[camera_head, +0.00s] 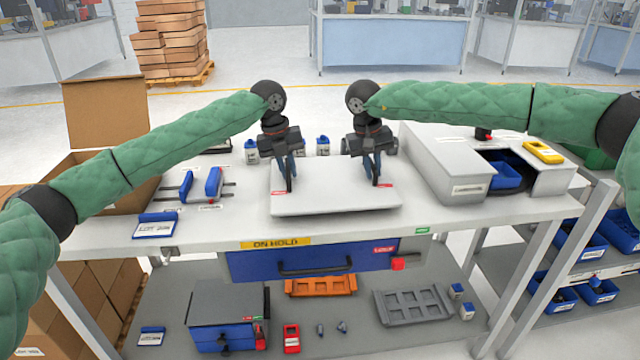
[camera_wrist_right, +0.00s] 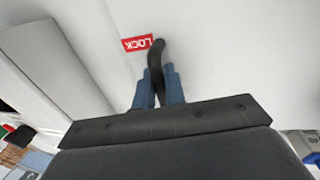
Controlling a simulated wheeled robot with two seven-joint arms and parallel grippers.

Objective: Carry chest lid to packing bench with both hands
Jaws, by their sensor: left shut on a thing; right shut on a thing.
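The chest lid (camera_head: 335,200) is a flat, pale grey-white panel over the middle of the workbench (camera_head: 230,228); I cannot tell whether it touches the bench top. My left gripper (camera_head: 289,182) is shut on a dark handle at the lid's left side. My right gripper (camera_head: 376,178) is shut on the other dark handle at the lid's right side. Which bench is the packing bench is not clear.
A grey box housing (camera_head: 445,165) with blue bins stands right of the lid. A blue-handled fixture (camera_head: 200,185) and an open cardboard box (camera_head: 105,115) are at the left. Small bottles (camera_head: 322,146) stand behind the lid. A blue drawer (camera_head: 310,262) is below the bench top.

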